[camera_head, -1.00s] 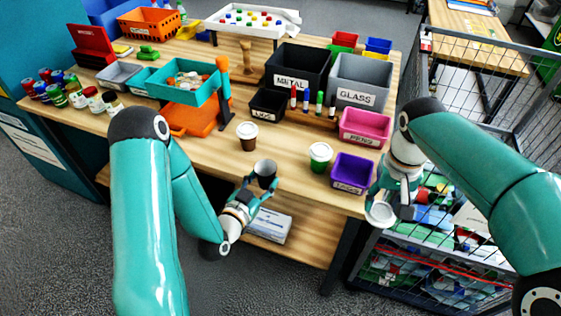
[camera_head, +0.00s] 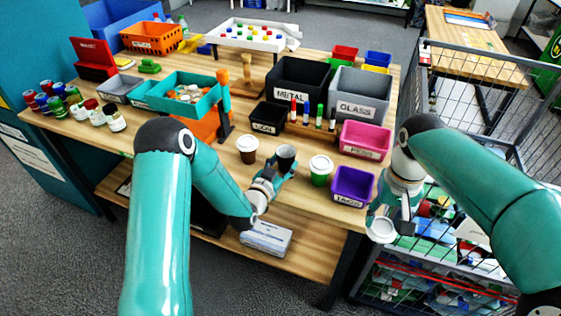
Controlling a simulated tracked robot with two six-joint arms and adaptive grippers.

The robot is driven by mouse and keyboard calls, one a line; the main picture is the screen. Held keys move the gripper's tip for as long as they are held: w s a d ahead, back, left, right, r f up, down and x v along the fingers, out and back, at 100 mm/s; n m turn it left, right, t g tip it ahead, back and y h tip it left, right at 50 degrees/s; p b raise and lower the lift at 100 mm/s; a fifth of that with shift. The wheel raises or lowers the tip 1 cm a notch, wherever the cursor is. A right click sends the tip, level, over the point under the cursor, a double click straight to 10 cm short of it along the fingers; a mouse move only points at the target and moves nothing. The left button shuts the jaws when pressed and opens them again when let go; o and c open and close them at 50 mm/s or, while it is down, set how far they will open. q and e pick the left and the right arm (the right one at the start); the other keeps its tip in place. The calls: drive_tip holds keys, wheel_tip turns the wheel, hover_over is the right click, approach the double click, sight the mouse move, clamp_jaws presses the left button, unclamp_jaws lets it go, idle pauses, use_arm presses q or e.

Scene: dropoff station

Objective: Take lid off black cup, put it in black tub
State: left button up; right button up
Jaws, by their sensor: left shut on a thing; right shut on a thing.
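The black cup (camera_head: 286,152) has no lid on and shows a dark open top. My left gripper (camera_head: 282,169) is shut on it near the table's front edge, between two white-lidded cups. The cup looks nearly upright; I cannot tell whether its base touches the table. My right gripper (camera_head: 386,217) is shut on a white round lid (camera_head: 381,230), out past the table's right front corner, beside the wire cage. A small black tub (camera_head: 265,123) with a white label, which seems to read LIDS, stands mid-table behind the cups. Its inside looks dark.
A brown cup (camera_head: 247,150) and a green cup (camera_head: 320,172), both white-lidded, flank the black cup. A purple tub (camera_head: 352,184), a pink tub (camera_head: 366,139), markers and the large METAL bin (camera_head: 293,94) stand right of and behind the small tub. The wire cage (camera_head: 480,110) stands at right.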

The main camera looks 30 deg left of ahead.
use_arm(q)
drive_tip(key=shift+s+f, duration=0.1)
drive_tip(key=shift+s, duration=0.05)
drive_tip(key=shift+f, duration=0.1)
drive_tip(key=o, duration=1)
